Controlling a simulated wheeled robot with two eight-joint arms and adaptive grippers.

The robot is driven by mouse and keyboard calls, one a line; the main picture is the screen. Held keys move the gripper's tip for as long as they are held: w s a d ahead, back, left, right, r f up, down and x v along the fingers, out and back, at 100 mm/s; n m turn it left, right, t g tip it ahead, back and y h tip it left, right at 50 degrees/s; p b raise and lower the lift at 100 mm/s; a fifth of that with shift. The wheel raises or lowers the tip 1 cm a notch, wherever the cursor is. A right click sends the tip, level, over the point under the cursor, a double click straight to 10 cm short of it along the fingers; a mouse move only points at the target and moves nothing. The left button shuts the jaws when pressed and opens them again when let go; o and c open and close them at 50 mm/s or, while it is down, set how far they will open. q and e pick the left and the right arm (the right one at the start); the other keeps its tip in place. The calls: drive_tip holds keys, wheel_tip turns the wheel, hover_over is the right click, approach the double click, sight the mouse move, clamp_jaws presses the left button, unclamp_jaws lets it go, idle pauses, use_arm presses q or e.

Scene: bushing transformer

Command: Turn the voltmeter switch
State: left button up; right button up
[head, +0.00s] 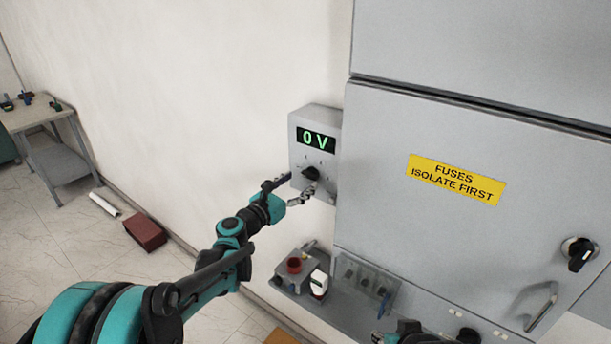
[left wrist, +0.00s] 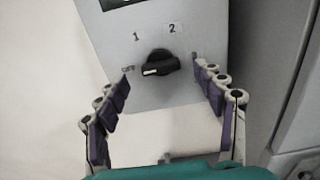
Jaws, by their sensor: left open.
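The voltmeter (head: 325,114) is a grey box on the wall beside the cabinet, and its green display reads 0 V. Its switch (head: 311,173) is a black knob below the display. In the left wrist view the switch (left wrist: 157,64) has its white mark toward the left, with labels 1 and 2 above it. My left gripper (head: 289,187) is open in front of the switch; in the left wrist view its fingers (left wrist: 162,80) stand either side of the knob, apart from it. A dark part at the bottom edge looks like my right gripper (head: 412,335), mostly cut off.
A grey cabinet (head: 390,200) with a yellow warning label (head: 457,179), a black rotary knob (head: 579,254) and a handle (head: 541,307) fills the right. A workbench (head: 42,115) stands far left.

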sight(308, 176)
use_arm(q)
drive_tip(key=shift+x, duration=2.05)
drive_tip(key=c, duration=1.2)
drive_tip(key=shift+o, duration=0.2)
